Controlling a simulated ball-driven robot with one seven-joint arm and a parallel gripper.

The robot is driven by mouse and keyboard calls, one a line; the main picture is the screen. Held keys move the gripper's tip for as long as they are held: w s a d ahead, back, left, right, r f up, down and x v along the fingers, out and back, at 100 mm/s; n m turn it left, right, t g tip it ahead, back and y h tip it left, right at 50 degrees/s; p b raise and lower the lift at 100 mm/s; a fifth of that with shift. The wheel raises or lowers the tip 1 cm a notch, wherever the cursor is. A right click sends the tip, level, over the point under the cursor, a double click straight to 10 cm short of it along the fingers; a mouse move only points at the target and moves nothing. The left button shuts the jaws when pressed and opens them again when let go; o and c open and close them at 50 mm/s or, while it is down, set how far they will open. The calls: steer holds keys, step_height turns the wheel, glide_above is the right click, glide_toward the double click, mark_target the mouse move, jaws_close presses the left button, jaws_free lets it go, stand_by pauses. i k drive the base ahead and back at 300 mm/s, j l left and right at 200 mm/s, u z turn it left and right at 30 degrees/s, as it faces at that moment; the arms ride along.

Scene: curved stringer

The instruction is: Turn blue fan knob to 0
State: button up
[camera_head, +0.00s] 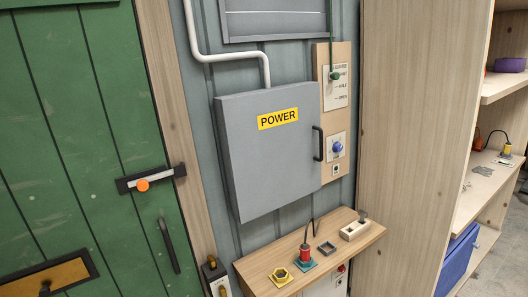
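The blue fan knob (337,147) sits on a small white plate on the wooden panel (326,100), just right of the grey power box. It is small in the picture, and the number it points to cannot be read. No part of my gripper shows in the camera view.
The grey POWER box (270,150) has a black handle on its right edge and stands out from the wall. Below is a wooden shelf (350,245) with small items. A tall wooden cabinet side (410,150) stands right; a green door (80,140) is left.

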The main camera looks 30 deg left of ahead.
mark_target(338, 147)
steer(key=u, duration=0.25)
steer(key=i+l, duration=0.2)
steer(key=i, duration=0.45)
steer(key=i+l, duration=0.2)
steer(key=i, duration=0.45)
steer(key=i+l+z, duration=0.1)
steer(key=i, duration=0.6)
steer(key=i+l, duration=0.25)
steer(key=i, duration=0.4)
